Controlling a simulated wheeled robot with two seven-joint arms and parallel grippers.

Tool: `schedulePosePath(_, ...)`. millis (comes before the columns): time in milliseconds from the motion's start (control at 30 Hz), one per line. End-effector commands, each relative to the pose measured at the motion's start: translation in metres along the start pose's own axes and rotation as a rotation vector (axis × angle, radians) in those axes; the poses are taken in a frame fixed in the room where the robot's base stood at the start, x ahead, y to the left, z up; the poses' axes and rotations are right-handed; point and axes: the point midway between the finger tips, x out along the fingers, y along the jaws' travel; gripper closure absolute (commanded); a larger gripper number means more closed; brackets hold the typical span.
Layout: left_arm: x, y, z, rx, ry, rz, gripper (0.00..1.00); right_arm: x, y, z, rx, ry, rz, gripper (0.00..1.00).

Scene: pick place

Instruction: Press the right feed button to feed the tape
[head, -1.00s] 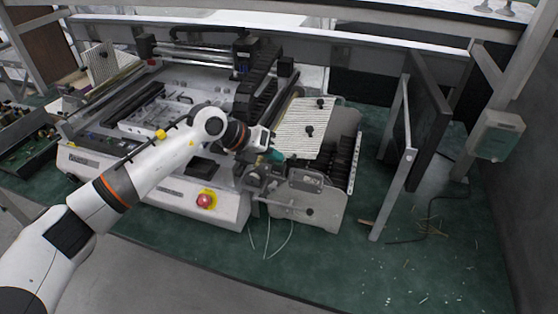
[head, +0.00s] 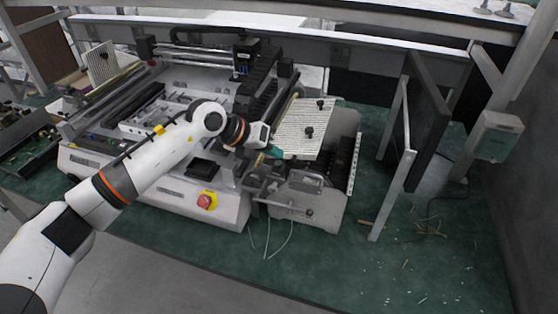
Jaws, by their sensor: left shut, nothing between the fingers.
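The machine (head: 225,208) stands on the green bench, with a tape feeder unit (head: 310,212) at its right end. A ribbed light plate (head: 300,143) with black knobs sits over the feeder. My left gripper (head: 277,153), with teal fingertips, is shut and empty at the left edge of this plate, above the feeder. Whether it touches anything I cannot tell. I cannot make out the right feed button; it is too small or hidden near the gripper. My right gripper is not in view.
Thin pale strips (head: 280,240) hang from the feeder. A metal frame with a dark panel (head: 408,135) stands to the right. The green bench (head: 400,265) is mostly clear at front right.

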Motion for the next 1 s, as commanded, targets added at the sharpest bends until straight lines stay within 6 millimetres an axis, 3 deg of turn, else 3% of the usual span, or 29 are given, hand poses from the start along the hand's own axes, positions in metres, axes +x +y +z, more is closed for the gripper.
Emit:
schedulePosePath(500, -0.037, 0.027, -0.027, 0.001, 0.001, 0.000, 1.00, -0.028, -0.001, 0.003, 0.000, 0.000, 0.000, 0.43)
schedulePosePath(1000, -0.038, 0.028, -0.028, 0.000, 0.001, 0.000, 1.00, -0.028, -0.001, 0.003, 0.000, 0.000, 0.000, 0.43)
